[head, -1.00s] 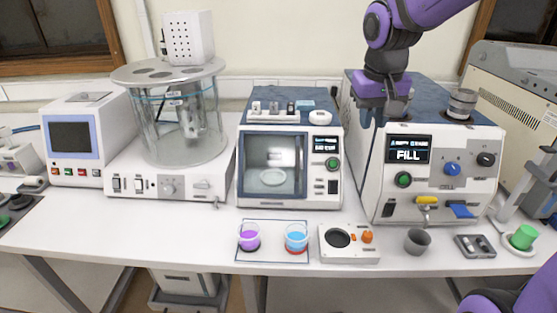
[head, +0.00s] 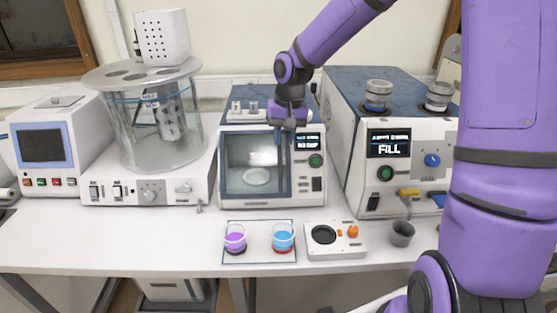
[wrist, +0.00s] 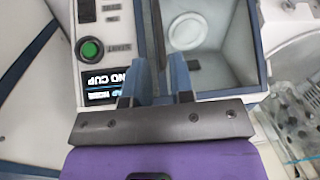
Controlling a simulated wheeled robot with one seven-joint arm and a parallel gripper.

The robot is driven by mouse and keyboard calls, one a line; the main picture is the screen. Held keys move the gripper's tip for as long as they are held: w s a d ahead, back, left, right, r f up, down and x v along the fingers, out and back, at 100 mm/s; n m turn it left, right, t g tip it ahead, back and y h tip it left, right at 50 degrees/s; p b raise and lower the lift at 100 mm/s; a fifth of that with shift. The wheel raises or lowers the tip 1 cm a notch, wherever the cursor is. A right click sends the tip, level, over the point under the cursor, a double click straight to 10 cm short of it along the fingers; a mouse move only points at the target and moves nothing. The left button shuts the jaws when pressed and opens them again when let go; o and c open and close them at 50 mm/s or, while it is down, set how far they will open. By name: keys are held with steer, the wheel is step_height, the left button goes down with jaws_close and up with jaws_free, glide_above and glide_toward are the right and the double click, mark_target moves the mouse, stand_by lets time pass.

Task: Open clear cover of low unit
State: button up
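The low unit (head: 230,198) stands mid-bench, with a clear front cover (head: 240,165) that looks closed. A white dish (head: 257,176) shows behind the cover, and also in the wrist view (wrist: 186,31). A dark upright bar (wrist: 157,35), seemingly the cover's handle, shows in the wrist view. My gripper (head: 281,135) points down at the cover's upper right. In the wrist view its two fingers (wrist: 156,80) are apart with the bar between them. I cannot tell whether they touch it. The gripper covers part of the cover's top edge in the head view.
A taller unit (head: 372,165) marked FILL stands right, with metal cups (head: 378,95) on top. A glass-vessel machine (head: 150,185) stands left. Purple (head: 235,240) and blue (head: 283,238) beakers and a small white device (head: 335,241) sit in front. My arm blocks the right side.

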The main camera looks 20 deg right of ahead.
mark_target(281, 157)
steer(key=f, duration=0.7)
steer(key=shift+a+f, duration=0.2)
steer(key=shift+a, duration=0.2)
jaws_close()
